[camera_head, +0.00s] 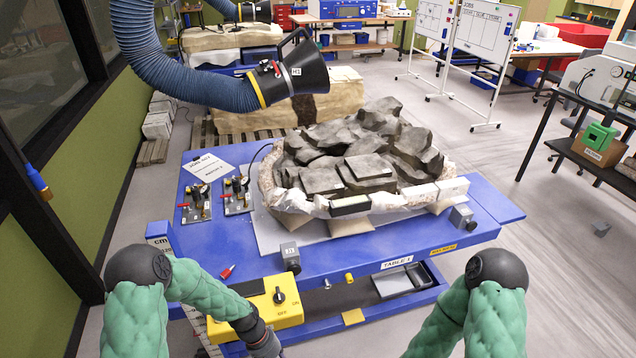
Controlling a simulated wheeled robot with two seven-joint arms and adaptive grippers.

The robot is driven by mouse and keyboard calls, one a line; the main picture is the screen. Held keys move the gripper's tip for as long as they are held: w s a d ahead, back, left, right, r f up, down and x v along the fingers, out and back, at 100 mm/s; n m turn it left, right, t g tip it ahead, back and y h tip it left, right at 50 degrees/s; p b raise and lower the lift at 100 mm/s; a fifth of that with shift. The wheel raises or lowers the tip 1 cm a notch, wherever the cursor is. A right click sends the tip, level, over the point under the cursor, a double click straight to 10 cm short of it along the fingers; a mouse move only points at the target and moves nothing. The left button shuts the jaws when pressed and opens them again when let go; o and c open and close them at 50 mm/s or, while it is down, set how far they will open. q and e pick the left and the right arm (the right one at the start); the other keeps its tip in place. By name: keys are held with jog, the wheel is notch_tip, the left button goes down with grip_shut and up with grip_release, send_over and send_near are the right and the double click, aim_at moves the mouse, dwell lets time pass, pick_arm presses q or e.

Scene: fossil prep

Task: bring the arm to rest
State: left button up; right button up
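My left arm, in a green sleeve, comes in at the lower left and bends right past the yellow switch box (270,308). Its dark wrist end and part of my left gripper (267,346) show at the bottom edge; its fingers are cut off, so I cannot see whether it is open. My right arm, also green-sleeved, shows at the lower right, bent downward. Its gripper is outside the picture. The blue table (345,258) stands in front of me, with a large grey rock block (365,150) in a pale jacket on it.
A blue hose with a black hood (295,75) hangs over the table's back left. Two gauge stands (237,193) and a paper sheet (208,167) are on the left side. A small red item (227,271) lies near the front. A grey tray (400,281) sits on the lower shelf.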

pick_arm(q)
jog(key=s+f+t, duration=0.1)
jog(key=s+f, duration=0.1)
jog(key=s, duration=0.5)
jog(key=s+f+t, duration=0.1)
jog(key=s+f, duration=0.2)
jog(key=s, duration=0.4)
notch_tip(320, 180, down, 11)
jog(key=w+d+b, duration=0.1)
jog(key=w+b, duration=0.1)
jog(key=b, duration=1)
jog(key=shift+w+d+t+b, duration=0.25)
jog(key=shift+t+b, duration=0.05)
jog(key=shift+b, duration=0.1)
